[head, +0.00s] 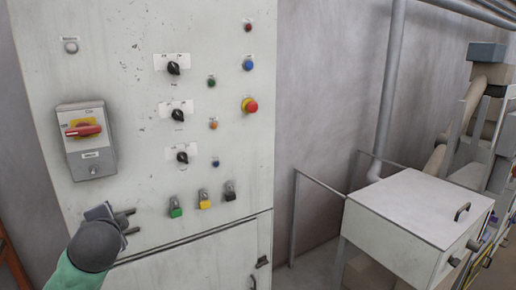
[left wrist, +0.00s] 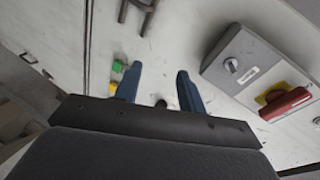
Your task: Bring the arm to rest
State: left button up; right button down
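My left arm comes in from the lower left of the head view. My left gripper (head: 131,221) is in front of the lower left part of the grey control cabinet (head: 120,130), below the red-handled switch box (head: 85,140). In the left wrist view the two blue fingers of my left gripper (left wrist: 157,88) stand apart with nothing between them but the cabinet face behind. The switch box also shows there at the right (left wrist: 250,75). My right gripper is in neither view.
The cabinet carries black rotary knobs (head: 177,115), a red emergency button (head: 250,105), and green (head: 175,208), yellow and black switches near the gripper. A white box with a handle (head: 410,205) stands at the right. A grey pipe (head: 390,90) runs up the wall.

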pick_arm(q)
jog(key=s+d+f+n+g+h, duration=0.1)
jog(key=s+d+f+g, duration=0.2)
jog(key=f, duration=0.5)
jog(key=s+d+f+n+h, duration=0.1)
jog(key=s+d+f, duration=0.1)
jog(key=s+f, duration=0.5)
jog(key=s+d+f+n+g+h, duration=0.1)
jog(key=d+f+n+g, duration=0.15)
jog(key=f, duration=0.75)
jog(key=s+d+f+n+g+h, duration=0.15)
jog(key=s+d+f, duration=0.25)
jog(key=s+f, duration=0.5)
jog(key=s+d+f+n+g+h, duration=0.15)
jog(key=s+d+f, duration=0.35)
jog(key=s, duration=0.5)
jog(key=s+d+f+g, duration=0.1)
jog(key=f, duration=1.5)
jog(key=s+d+f+g, duration=0.2)
jog(key=f, duration=1.5)
jog(key=shift+n, duration=0.35)
